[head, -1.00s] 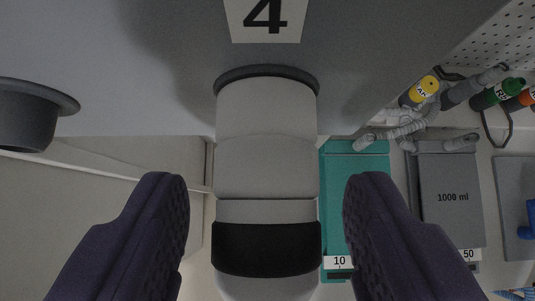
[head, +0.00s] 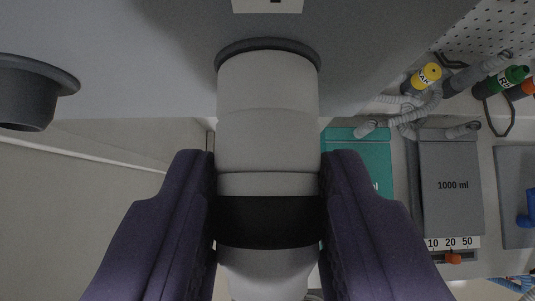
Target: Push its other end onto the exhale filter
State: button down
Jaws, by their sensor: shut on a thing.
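A pale grey stepped cylinder (head: 267,138) stands out from a dark round port ring (head: 268,46) on a grey panel. Its lower part has a wide black band (head: 267,221), then a grey part that narrows at the bottom edge. My gripper (head: 268,168) is shut on the cylinder, with one purple finger against each side around the black band. The cylinder is in line with the port. I cannot tell which part is the exhale filter and which is a hose end. The fingers hide the sides of the band.
A second dark port (head: 30,95) sticks out of the grey panel (head: 130,60) at the left. At the right are a teal box (head: 365,150), a grey 1000 ml box (head: 452,185), grey hoses (head: 425,108) and bottles with yellow (head: 427,73) and green caps. The lower left is bare.

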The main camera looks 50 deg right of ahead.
jog(key=shift+a, duration=0.1)
dwell(0.3)
jog(key=shift+s+a, duration=1.75)
jog(key=shift+a, duration=0.25)
